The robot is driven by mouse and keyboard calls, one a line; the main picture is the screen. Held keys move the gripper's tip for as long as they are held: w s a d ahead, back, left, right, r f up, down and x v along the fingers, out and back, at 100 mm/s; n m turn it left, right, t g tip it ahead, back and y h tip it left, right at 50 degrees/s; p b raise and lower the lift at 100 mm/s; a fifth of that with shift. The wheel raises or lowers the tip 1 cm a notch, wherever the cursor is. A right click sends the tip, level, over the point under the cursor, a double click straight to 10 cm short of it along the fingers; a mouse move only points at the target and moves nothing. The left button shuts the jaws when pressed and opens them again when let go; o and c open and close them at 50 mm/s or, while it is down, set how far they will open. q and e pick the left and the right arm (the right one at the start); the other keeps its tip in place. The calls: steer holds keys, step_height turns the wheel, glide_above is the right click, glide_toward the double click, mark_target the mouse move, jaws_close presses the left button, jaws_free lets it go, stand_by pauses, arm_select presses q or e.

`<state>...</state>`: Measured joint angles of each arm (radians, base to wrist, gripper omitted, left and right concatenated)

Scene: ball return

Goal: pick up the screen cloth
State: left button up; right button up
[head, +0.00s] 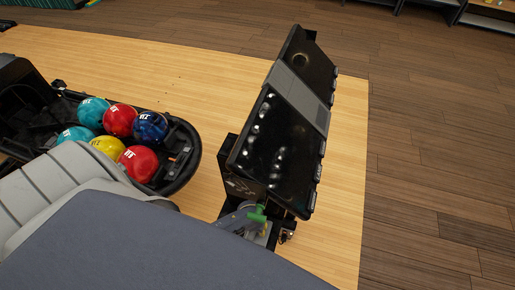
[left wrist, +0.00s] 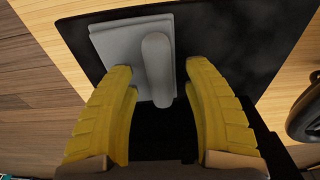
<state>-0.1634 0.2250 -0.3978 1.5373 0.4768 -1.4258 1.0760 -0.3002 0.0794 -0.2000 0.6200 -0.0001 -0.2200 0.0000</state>
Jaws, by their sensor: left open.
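A flat grey piece, which looks like the screen cloth (left wrist: 110,42), lies on a dark panel (left wrist: 215,35) in the left wrist view. I cannot tell whether that band is the cloth. Neither gripper's fingers show in the head view.
A ball return (head: 190,165) with several coloured balls (head: 121,119) stands left of the screen. A small green object (head: 257,214) is at the screen's lower edge. Pale floor (head: 345,220) lies right of the screen, with darker planks (head: 430,150) beyond, both clear.

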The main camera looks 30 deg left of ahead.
arm_select(q)
steer(key=shift+c, duration=0.3)
steer(key=c, duration=1)
steer(key=shift+c, duration=0.2)
steer(key=shift+s+d+r, duration=0.1)
steer(key=shift+s+r, duration=0.2)
steer(key=shift+r, duration=0.05)
steer(key=r, duration=0.6)
steer(key=shift+s+d+r, duration=0.1)
steer(key=shift+s+r, duration=0.15)
steer(key=shift+s, duration=0.1)
steer(key=s+d, duration=0.2)
steer(key=s, duration=0.7)
steer(key=s+d, duration=0.2)
steer(key=s, duration=0.7)
steer(key=shift+d, duration=0.25)
steer(key=shift+f, duration=0.1)
